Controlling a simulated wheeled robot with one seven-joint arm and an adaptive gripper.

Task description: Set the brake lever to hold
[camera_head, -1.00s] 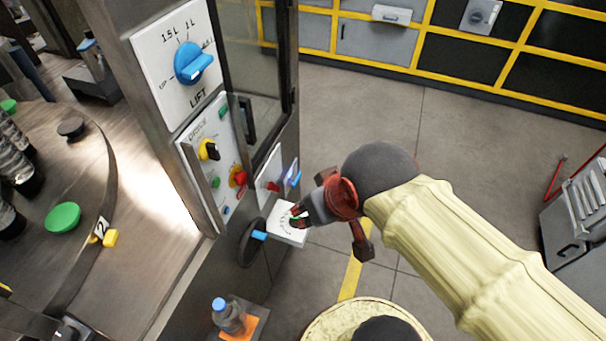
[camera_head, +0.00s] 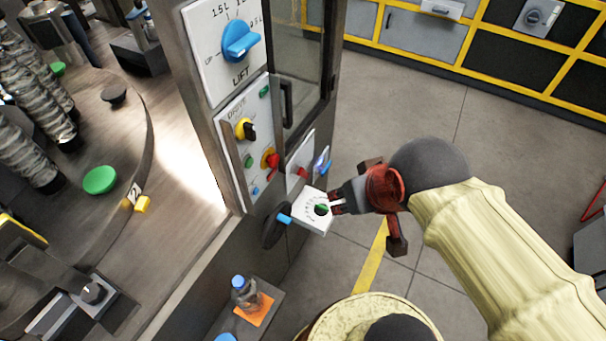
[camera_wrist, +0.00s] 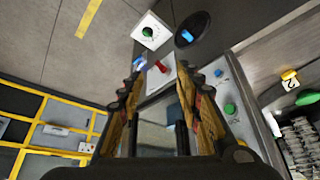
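I cannot read which control is marked as the brake. A red lever (camera_head: 302,171) sits on a small white panel low on the machine's side; it also shows in the wrist view (camera_wrist: 160,67). A blue lever (camera_head: 323,167) is just right of it, also in the wrist view (camera_wrist: 140,63). Below is a white dial plate (camera_head: 312,226) with a green knob (camera_head: 321,209). My gripper (camera_head: 337,204) is just right of this knob in the head view; contact cannot be told. In the wrist view its fingers (camera_wrist: 159,78) are apart and empty, with the red lever between their tips.
A black disc (camera_head: 268,232) with a blue handle is left of the dial plate. Above are a drive panel (camera_head: 264,120) and a lift panel (camera_head: 198,45) with a blue knob. A bottle (camera_head: 243,296) stands on a ledge below. Open floor (camera_head: 420,115) lies to the right.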

